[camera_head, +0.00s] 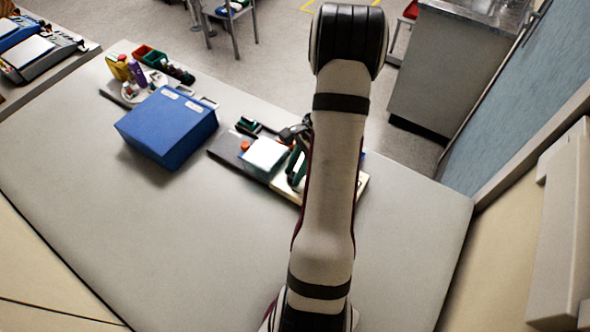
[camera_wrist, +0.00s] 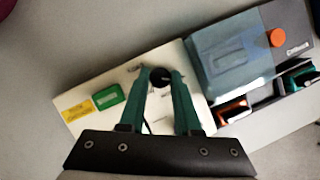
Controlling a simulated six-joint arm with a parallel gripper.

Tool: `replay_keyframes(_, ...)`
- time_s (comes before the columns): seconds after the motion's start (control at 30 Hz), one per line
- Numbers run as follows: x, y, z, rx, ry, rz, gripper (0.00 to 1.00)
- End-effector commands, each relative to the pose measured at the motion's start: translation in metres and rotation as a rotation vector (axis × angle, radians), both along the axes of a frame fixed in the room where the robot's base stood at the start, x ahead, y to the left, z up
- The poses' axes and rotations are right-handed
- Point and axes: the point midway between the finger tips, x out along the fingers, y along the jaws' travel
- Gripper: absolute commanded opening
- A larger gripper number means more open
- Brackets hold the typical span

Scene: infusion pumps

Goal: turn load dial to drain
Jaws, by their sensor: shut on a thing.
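The load dial (camera_wrist: 160,74) is a small round black knob on a cream panel (camera_wrist: 100,127). In the wrist view my gripper (camera_wrist: 161,82) has its two teal fingers on either side of the dial, shut on it. In the head view the gripper (camera_head: 297,165) is over the panel (camera_head: 361,190), and my arm hides much of the panel and the dial.
A blue-grey box-shaped unit (camera_wrist: 228,55) with an orange knob (camera_wrist: 277,38) on its dark base stands right of the panel in the wrist view. In the head view a blue box (camera_head: 165,130) stands further left. The front of the table (camera_head: 200,240) is clear.

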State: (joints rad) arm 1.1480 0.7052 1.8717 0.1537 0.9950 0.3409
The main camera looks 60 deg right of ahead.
Motion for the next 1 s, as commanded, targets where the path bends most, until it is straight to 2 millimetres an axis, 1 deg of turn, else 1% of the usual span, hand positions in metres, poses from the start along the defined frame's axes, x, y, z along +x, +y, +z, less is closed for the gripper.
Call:
replay_keyframes(0.3, 0.0004, 0.0006, -0.0002, 0.002, 0.0, 0.061, 0.0)
replay_keyframes(0.7, 0.0005, 0.0007, -0.0003, 0.002, 0.0, 0.065, 0.0)
replay_keyframes(0.73, 0.0005, 0.0007, -0.0003, 0.002, 0.0, 0.064, 0.37)
replay_keyframes(0.87, 0.0005, 0.0005, -0.0003, 0.002, 0.0, 0.064, 0.61)
replay_keyframes(1.0, 0.0005, 0.0003, -0.0001, 0.001, 0.0, 0.064, 0.62)
